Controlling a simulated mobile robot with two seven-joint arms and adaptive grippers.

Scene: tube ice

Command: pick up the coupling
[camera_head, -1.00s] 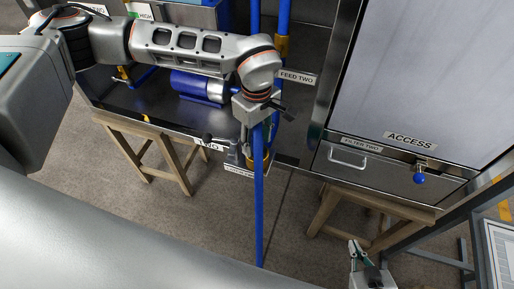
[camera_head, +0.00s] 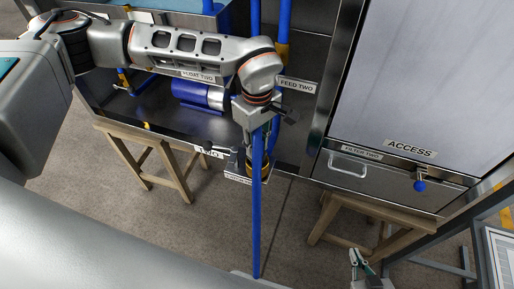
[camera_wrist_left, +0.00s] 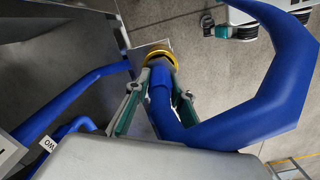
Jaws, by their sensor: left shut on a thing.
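The coupling (camera_wrist_left: 162,54) is a yellow ringed end on a thick blue hose (camera_wrist_left: 240,120), in the left wrist view. My left gripper (camera_wrist_left: 160,95) has a finger on each side of the blue part just behind the yellow ring and is shut on it. In the head view my left gripper (camera_head: 258,138) points down in front of the bench, and the blue hose (camera_head: 257,225) partly hides it. A yellow and dark part of the coupling (camera_head: 252,166) shows below the fingers. My right gripper (camera_head: 361,264) is at the bottom, empty, fingers apart.
A dark metal bench (camera_head: 150,106) with a blue cylinder (camera_head: 197,94) stands behind my left arm. A cabinet with a drawer (camera_head: 385,178) stands at right. A wooden trestle (camera_head: 160,165) is under the bench. The floor in front is clear.

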